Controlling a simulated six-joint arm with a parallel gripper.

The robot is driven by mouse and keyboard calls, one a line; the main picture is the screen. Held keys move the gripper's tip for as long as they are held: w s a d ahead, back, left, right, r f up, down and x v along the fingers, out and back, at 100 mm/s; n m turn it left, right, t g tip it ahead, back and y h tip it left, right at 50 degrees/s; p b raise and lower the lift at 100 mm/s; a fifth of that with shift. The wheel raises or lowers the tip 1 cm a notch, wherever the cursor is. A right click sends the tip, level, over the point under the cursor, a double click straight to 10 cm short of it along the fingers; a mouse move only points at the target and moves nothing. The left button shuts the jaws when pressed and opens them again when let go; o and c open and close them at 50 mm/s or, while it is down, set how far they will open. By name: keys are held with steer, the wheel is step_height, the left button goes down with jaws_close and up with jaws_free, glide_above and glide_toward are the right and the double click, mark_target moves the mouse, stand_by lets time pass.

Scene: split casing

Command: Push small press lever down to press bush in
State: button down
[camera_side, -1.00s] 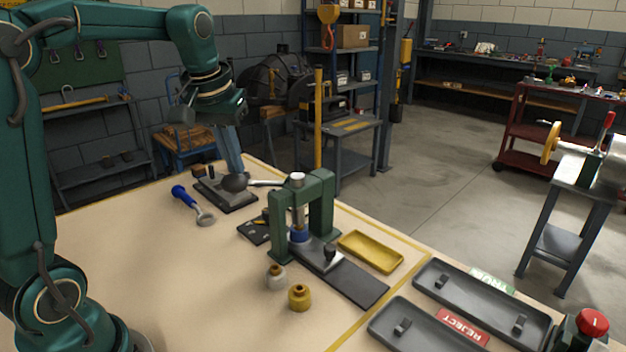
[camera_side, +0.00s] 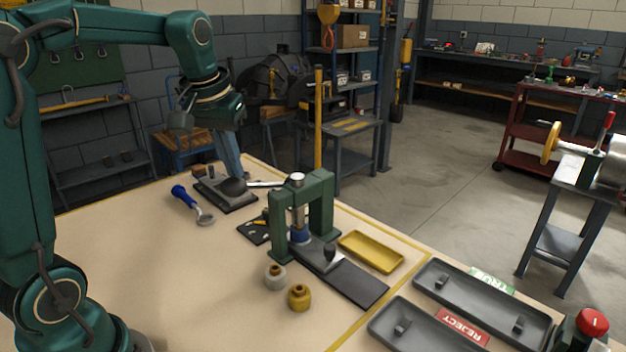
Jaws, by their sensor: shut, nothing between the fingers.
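The small press (camera_side: 321,209) is a green arch-shaped frame on a dark base plate (camera_side: 356,283). Its metal ram with a pale cap (camera_side: 297,179) stands upright in the middle. A blue ring-like part (camera_side: 299,236) sits below the ram; whether the bush is seated in it cannot be told. The press lever (camera_side: 264,184) reaches out left from the press top, roughly level, and ends in a dark round knob (camera_side: 234,187). My gripper (camera_side: 233,174) is shut and empty, pointing down, with its tips at or just above the knob. Contact cannot be told for certain.
A dark fixture (camera_side: 242,202) lies behind the knob, a blue-handled tool (camera_side: 183,195) to its left. Silver (camera_side: 275,278) and brass (camera_side: 299,298) parts stand before the press. A yellow tray (camera_side: 371,252) and grey trays (camera_side: 480,303) lie right. The table's front left is clear.

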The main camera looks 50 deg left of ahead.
mark_target(227, 183)
steer(key=shift+s+f, duration=0.35)
steer(key=shift+f, duration=0.55)
steer(key=shift+s+f, duration=0.35)
steer(key=shift+f, duration=0.55)
stand_by(2.3)
steer(key=shift+s+f, duration=0.2)
steer(key=shift+f, duration=1.15)
stand_by(2.6)
